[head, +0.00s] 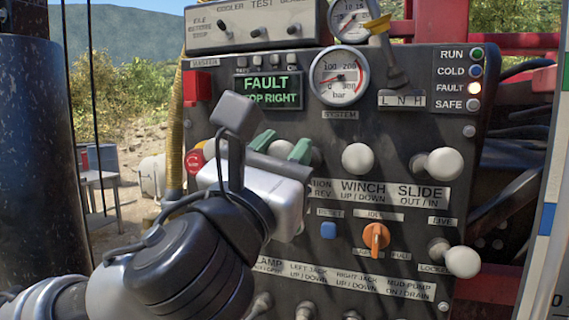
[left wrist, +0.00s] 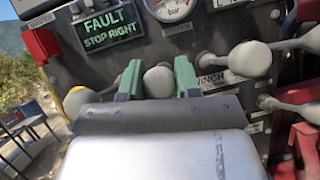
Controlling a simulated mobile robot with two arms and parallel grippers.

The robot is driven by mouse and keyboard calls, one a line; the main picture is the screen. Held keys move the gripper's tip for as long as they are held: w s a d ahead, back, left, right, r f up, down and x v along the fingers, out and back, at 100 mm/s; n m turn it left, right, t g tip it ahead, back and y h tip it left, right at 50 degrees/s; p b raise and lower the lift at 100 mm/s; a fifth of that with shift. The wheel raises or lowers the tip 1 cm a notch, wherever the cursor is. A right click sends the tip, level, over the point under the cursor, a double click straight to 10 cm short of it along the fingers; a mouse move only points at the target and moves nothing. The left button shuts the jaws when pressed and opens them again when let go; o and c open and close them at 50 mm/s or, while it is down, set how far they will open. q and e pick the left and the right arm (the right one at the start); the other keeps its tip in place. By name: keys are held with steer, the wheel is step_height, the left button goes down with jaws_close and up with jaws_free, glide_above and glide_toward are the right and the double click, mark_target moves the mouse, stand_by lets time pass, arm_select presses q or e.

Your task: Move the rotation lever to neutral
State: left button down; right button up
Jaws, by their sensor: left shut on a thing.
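The rotation lever's pale round knob (left wrist: 160,80) sits between the green fingertips of my left gripper (left wrist: 158,78) in the left wrist view. My right gripper is in neither view.
The winch knob (head: 358,158) and slide knob (head: 443,163) stand to the right. The live/locked knob (head: 462,262) and orange switch (head: 376,236) are lower. A red stop button (head: 194,161) is just left of my gripper. The display (head: 270,91) reads "FAULT STOP RIGHT".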

arm_select(q)
steer(key=c, duration=0.8)
jaws_free()
steer(key=b+v, duration=0.4)
steer(key=v, duration=0.7)
